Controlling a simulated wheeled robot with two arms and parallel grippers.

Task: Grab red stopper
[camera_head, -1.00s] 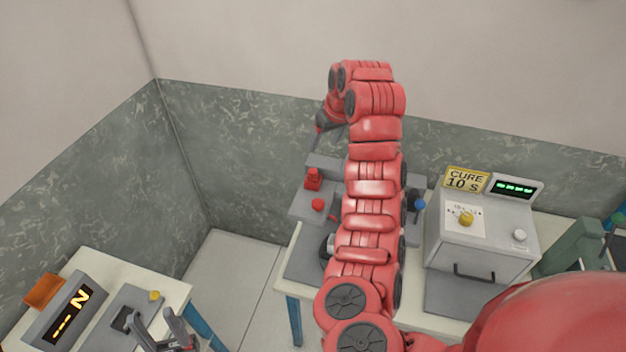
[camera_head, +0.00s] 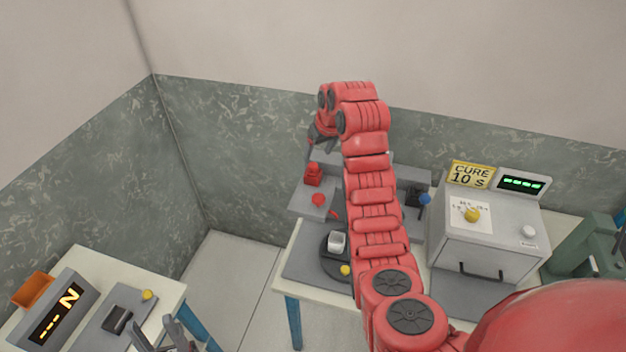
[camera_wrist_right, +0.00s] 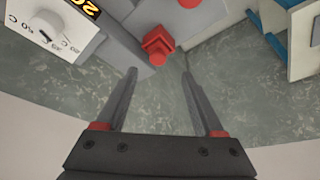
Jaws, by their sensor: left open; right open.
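A red stopper-like piece (camera_head: 313,175), blocky with a narrower top, stands on the grey station left of my right arm. It also shows in the right wrist view (camera_wrist_right: 158,42), with a rounded red end towards my gripper. My right gripper (camera_wrist_right: 159,73) is open, its two fingers spread either side of the line to the red piece, with nothing between them. In the head view the right gripper is small, just above the red piece and partly hidden by its wrist. My left gripper (camera_head: 167,338) is open and empty at the lower left edge.
A round red knob (camera_head: 318,200) sits just in front of the red piece. A grey curing box (camera_head: 485,240) stands right. A side table (camera_head: 170,290) holds a display and an orange bin (camera_head: 33,290).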

